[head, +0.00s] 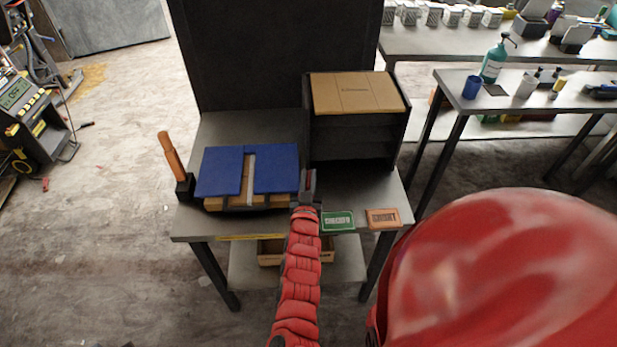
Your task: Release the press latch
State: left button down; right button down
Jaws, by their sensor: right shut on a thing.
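The press (219,172) has a blue top plate with a pale bar across its middle and sits on the left half of the metal table. A lever with an orange handle (171,156) stands up at its left side, tilted a little left. My right gripper (308,183) is at the right edge of the blue plate, shut on the press latch there. The jaws hide most of the latch, so its exact position cannot be told. My left gripper is not in view.
A dark rack (352,136) topped with a cardboard box (356,93) stands right behind my right gripper. A green sign (338,221) and an orange sign (383,218) lie at the table's front right. A dark panel (275,50) rises behind.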

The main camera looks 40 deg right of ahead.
jog(key=shift+a+f+n+t+y+b, duration=0.1)
jog(key=shift+f+n+t+y+b, duration=0.15)
jog(key=shift+n+t+y+b, duration=0.2)
jog(key=shift+n+y+b, duration=0.25)
jog(key=shift+y+b, duration=0.2)
jog(key=shift+b, duration=0.1)
jog(key=shift+r+t+y, duration=0.2)
jog(key=shift+t+y, duration=0.1)
jog(key=shift+t, duration=0.05)
jog(key=c, duration=0.8)
grip_release()
jog(key=shift+c, duration=0.2)
